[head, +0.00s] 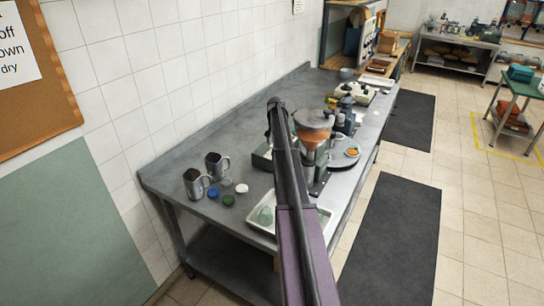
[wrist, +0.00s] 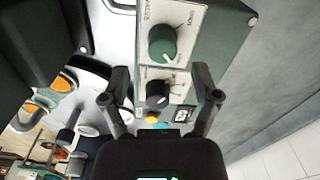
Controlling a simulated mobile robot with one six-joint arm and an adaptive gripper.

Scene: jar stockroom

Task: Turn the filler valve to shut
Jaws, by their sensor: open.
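In the wrist view a light panel on a green housing (wrist: 211,40) carries a green round knob (wrist: 160,40) with a white pointer mark. Below it is a black knob (wrist: 157,92) with a small white mark. The panel's lettering is too small to read, so I cannot tell which knob is the filler valve. My gripper (wrist: 160,78) is open, its fingers on either side of the black knob in the picture; touching is not visible. The green knob lies beyond the fingertips. In the head view the filler's orange-brown hopper (head: 314,118) stands behind my arm, which hides my gripper.
The grey bench (head: 227,125) runs along the tiled wall. Two metal mugs (head: 193,182) and several lids (head: 228,200) stand at its near left. A pale tray (head: 322,222) lies at the front edge. An amber button (wrist: 153,117) sits below the black knob.

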